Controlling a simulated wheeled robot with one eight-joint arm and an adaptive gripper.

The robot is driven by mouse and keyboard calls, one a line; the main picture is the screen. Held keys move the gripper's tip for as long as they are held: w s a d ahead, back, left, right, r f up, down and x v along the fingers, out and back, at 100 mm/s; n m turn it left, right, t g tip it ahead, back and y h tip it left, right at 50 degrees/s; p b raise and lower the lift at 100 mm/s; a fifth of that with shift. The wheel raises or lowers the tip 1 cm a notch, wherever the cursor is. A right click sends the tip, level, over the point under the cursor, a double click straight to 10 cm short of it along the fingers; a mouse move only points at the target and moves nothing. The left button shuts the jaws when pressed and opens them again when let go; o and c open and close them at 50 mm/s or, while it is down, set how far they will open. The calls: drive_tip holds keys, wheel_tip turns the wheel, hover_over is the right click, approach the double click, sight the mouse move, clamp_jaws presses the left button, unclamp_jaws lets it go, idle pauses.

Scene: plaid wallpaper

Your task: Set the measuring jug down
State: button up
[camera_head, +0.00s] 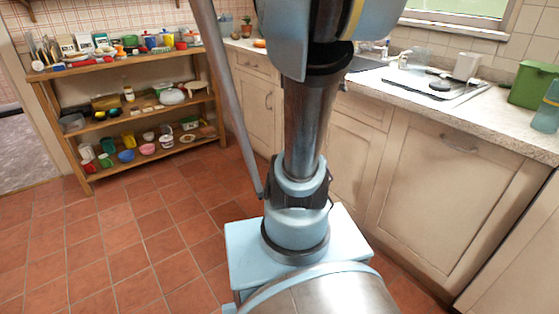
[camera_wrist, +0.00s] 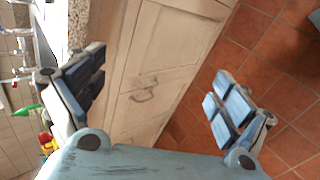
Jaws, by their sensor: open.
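My gripper (camera_wrist: 158,98) is open in the wrist view, its two blue-padded fingers wide apart. Nothing is held between them; a cream cabinet door and its handle show behind the gap. I cannot make out the measuring jug with certainty in either view. A clear vessel (camera_head: 418,58) stands by the sink at the back of the counter, too small to identify. In the head view my arm fills the middle, and the gripper cannot be seen there.
A wooden shelf unit (camera_head: 62,130) at the left is crowded with kitchenware. The tiled floor (camera_head: 130,235) is clear.

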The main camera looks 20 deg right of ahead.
drive_tip(key=s+a+f+m+y, duration=0.2)
drive_tip(key=s+a+f, duration=0.2)
drive_tip(key=a, duration=0.3)
drive_tip(key=s+a+f+m+g+y, duration=0.1)
drive_tip(key=s+a+f+m+y, duration=0.1)
drive_tip(key=a, duration=0.5)
drive_tip(key=s+a+f+m+g+y, duration=0.1)
drive_tip(key=s+a+f+m+y, duration=0.1)
drive_tip(key=s+a+f+y, duration=0.2)
drive_tip(key=s+a+f, duration=0.2)
drive_tip(key=s+a, duration=0.1)
drive_tip(key=a, duration=0.1)
drive_tip(key=shift+s, duration=0.15)
drive_tip(key=shift+w+f, duration=0.15)
drive_tip(key=shift+w, duration=0.35)
